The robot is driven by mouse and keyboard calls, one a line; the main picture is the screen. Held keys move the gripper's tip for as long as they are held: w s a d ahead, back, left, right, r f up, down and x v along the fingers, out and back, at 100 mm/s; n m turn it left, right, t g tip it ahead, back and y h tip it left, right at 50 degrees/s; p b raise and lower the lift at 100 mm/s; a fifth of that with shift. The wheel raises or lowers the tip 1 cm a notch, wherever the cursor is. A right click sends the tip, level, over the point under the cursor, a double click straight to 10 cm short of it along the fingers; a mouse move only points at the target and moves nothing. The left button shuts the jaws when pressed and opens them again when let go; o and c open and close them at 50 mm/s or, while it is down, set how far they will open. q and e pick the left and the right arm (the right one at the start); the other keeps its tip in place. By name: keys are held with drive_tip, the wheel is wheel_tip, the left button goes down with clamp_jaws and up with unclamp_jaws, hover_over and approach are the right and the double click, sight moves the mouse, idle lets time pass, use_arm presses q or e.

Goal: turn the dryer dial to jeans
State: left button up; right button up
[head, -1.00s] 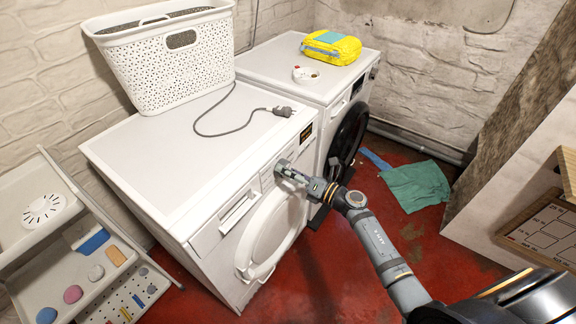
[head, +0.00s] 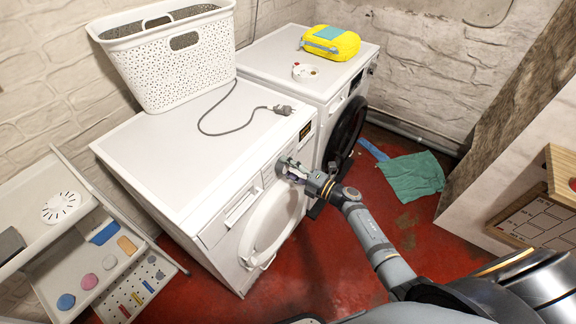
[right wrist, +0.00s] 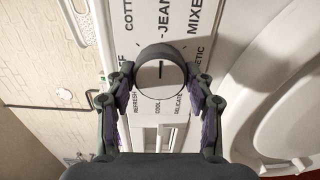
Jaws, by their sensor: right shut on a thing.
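The white front-loading dryer (head: 170,150) stands in the middle of the head view. Its round dial (right wrist: 160,84) fills the centre of the right wrist view, and its black mark points up at the "JEANS" label (right wrist: 178,18). "COTT", "MIXE", "DELICATE", "COOL" and "REFRESH" are printed around it, some cut off. My right gripper (head: 284,167) is at the dryer's front panel, shut on the dial with one finger on each side. My left gripper is not in view.
A white basket (head: 160,85) and a grey cable with a plug (head: 281,109) lie on the dryer top. A second machine (head: 275,57) with a yellow package (head: 340,45) stands behind. The dryer's round door (head: 262,235) is below my gripper. A green cloth (head: 412,175) lies on the red floor.

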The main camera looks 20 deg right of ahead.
idle(0.3)
drive_tip(key=o, duration=1.2)
drive_tip(key=shift+s+d+f, duration=0.1)
drive_tip(key=shift+s+d, duration=0.15)
drive_tip(key=shift+s, duration=0.05)
drive_tip(key=v, duration=1.1)
drive_tip(key=shift+s+d, duration=0.1)
